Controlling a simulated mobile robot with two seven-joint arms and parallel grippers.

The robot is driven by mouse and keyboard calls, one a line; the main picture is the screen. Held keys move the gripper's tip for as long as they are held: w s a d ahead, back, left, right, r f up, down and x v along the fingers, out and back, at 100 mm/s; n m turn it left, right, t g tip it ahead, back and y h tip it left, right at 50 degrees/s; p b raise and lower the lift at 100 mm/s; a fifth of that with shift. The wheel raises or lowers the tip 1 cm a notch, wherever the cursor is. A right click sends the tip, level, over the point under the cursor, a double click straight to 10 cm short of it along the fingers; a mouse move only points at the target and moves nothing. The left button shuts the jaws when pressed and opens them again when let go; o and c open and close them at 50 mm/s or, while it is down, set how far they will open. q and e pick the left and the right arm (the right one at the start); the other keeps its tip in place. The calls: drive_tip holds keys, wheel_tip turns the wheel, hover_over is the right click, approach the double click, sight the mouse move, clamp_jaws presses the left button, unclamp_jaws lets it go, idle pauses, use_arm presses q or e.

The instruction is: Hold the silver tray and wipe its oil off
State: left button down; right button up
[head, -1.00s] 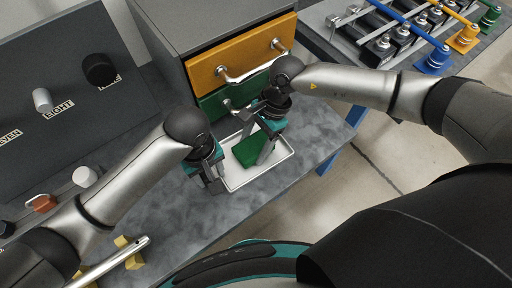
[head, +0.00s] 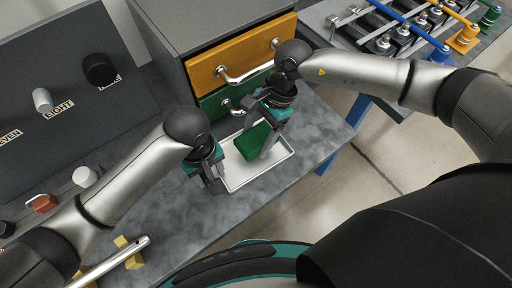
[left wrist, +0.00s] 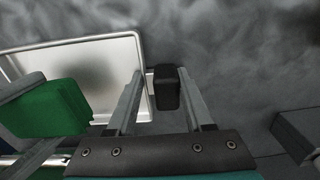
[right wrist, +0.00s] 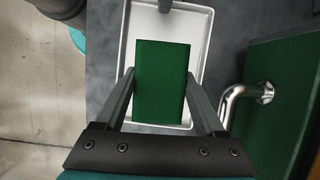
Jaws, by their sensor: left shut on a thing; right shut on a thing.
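The silver tray (head: 232,181) lies on the grey bench, its shallow rim facing up. My left gripper (head: 217,184) is at the tray's left side. In the left wrist view, its fingers (left wrist: 160,75) are around a black block-like grip (left wrist: 166,90) at the tray's edge. My right gripper (head: 266,146) is shut on a green block-shaped wiper (head: 252,142), held over or on the tray; contact is hard to tell. The wiper (right wrist: 162,80) covers the middle of the tray in the right wrist view. A dark blurred patch shows on the tray (left wrist: 112,112); I cannot tell oil from shadow.
A drawer cabinet with an orange drawer (head: 232,58) and a green drawer (head: 213,104) stands behind the tray, its handles (right wrist: 240,98) close to my right gripper. A dark sloped panel (head: 60,130) with knobs is at the left. Bare bench (head: 320,125) lies right of the tray.

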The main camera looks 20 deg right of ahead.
use_arm(q)
drive_tip(key=shift+c, duration=1)
unclamp_jaws()
wheel_tip(320, 180, up, 11)
drive_tip(key=shift+w+f, duration=0.15)
drive_tip(key=shift+r, duration=0.65)
drive_tip(key=shift+s, duration=0.3)
use_arm(e)
drive_tip(key=shift+s, duration=0.15)
